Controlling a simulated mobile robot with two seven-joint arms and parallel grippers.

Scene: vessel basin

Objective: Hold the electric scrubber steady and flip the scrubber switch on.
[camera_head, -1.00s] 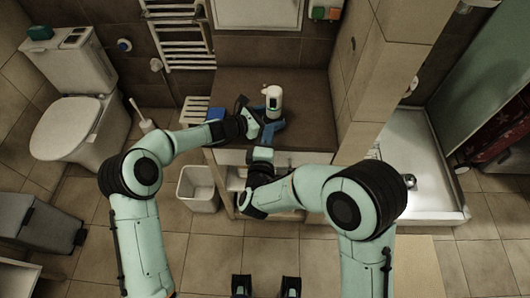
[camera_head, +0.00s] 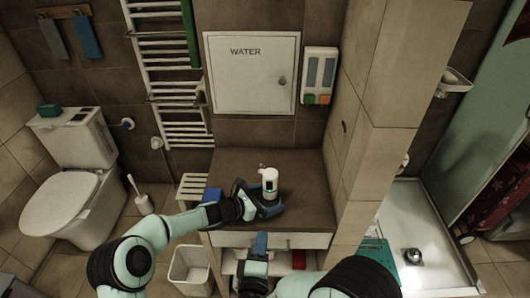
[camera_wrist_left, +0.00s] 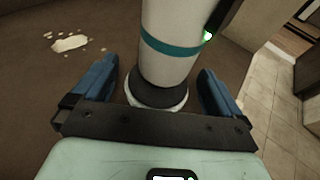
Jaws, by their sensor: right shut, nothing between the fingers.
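The electric scrubber (camera_head: 269,181), white with a small green light, stands upright on the brown counter (camera_head: 309,178). In the left wrist view it is the white body (camera_wrist_left: 168,68) with a teal band and a dark base. A dark part with a glowing green spot (camera_wrist_left: 207,37) is on its right side. My left gripper (camera_head: 259,198) has its blue fingers on either side of the scrubber's lower part, with a gap visible at the left finger. My right gripper (camera_head: 261,241) is shut and empty in front of the counter's drawer front, below the scrubber and apart from it.
A tiled pillar (camera_head: 360,140) bounds the counter on the right. A wall hatch marked WATER (camera_head: 250,85) and a dispenser (camera_head: 320,72) are above it.

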